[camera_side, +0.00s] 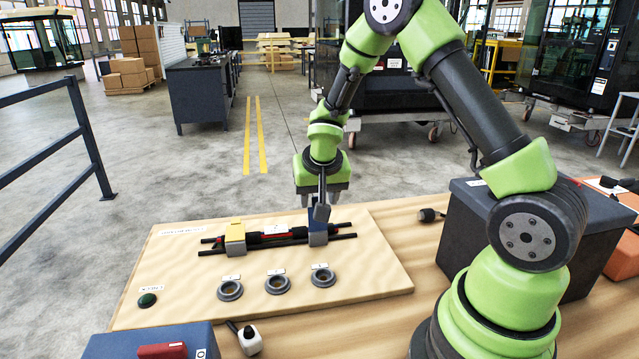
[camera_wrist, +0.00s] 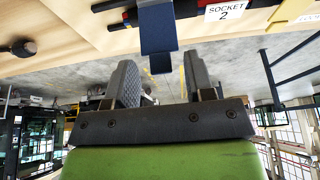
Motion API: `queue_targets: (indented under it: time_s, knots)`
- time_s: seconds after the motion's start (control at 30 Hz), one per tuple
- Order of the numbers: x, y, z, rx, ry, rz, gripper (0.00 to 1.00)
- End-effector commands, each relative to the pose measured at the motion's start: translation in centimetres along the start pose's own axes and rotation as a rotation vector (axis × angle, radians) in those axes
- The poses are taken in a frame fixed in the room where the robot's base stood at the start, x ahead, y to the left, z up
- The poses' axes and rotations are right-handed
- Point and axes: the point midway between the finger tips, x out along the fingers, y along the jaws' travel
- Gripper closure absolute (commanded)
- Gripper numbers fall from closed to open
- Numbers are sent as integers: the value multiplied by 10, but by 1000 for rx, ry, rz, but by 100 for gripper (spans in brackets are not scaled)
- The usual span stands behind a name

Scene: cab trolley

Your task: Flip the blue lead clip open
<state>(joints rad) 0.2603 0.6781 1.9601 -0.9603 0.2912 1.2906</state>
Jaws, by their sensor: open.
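The blue lead clip (camera_side: 317,232) sits around the dark cable bundle (camera_side: 278,239) at the right part of the light wooden board (camera_side: 370,275). My gripper (camera_side: 321,203) is right above it, pointing down, and partly covers its top. In the wrist view the blue clip (camera_wrist: 157,30) is near the top centre, just beyond and between the two spread fingers of my gripper (camera_wrist: 161,78). The jaws are open and hold nothing. Whether a finger touches the clip I cannot tell. A yellow clip (camera_side: 235,237) sits around the cables at the left.
Three grey ring sockets (camera_side: 277,284) lie in front of the cables. A green button (camera_side: 147,300) is at the board's left. A dark box (camera_side: 530,235) and a black-knobbed object (camera_side: 429,215) stand to the right. A blue box (camera_side: 115,343) is at the front left.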

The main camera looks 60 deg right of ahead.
Motion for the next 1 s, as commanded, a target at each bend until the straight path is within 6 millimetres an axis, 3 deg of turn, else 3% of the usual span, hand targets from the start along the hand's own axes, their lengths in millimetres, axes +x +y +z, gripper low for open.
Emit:
queue_targets:
  time_s: [0.3,0.5,1.0]
  knots:
    - [-57,-1,-1,1,5,-4,51]
    - [-84,-1,0,-1,2,-3,51]
    - [-96,0,2,-3,0,-6,51]
